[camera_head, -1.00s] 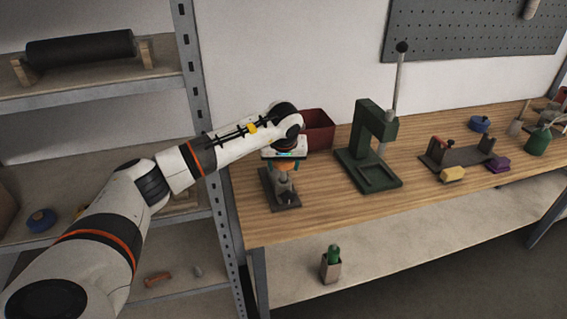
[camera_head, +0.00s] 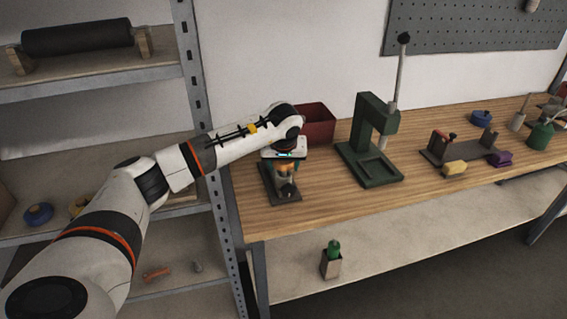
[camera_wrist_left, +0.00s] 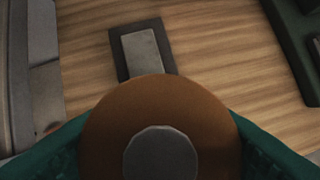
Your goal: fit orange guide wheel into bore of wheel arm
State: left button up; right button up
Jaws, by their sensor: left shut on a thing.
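My left gripper (camera_head: 286,163) is shut on the orange guide wheel (camera_head: 287,172), directly over the wheel arm fixture. In the left wrist view the wheel (camera_wrist_left: 110,118) is a brown-orange disc with a grey faceted hub, held between teal fingertips (camera_wrist_left: 160,148). The grey wheel arm (camera_head: 287,190) stands on a dark base plate (camera_head: 267,178) on the bench, just under the wheel. The plate (camera_wrist_left: 118,62) with a grey block on it shows beyond the wheel in the wrist view. The bore is hidden, and I cannot tell whether the wheel touches the arm. My right gripper is out of view.
A dark red bin (camera_head: 318,125) stands behind the gripper. A green press (camera_head: 372,140) stands to the right. Yellow and purple blocks lie farther right by a grey fixture (camera_head: 462,152). The bench's front middle is clear. A shelf rack (camera_head: 190,60) is at left.

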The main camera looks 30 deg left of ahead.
pick_arm(q)
jog(key=shift+f+b, duration=0.35)
jog(key=shift+f, duration=0.2)
jog(key=o, duration=1.1)
jog(key=b+v, duration=0.1)
jog(key=v, duration=1.1)
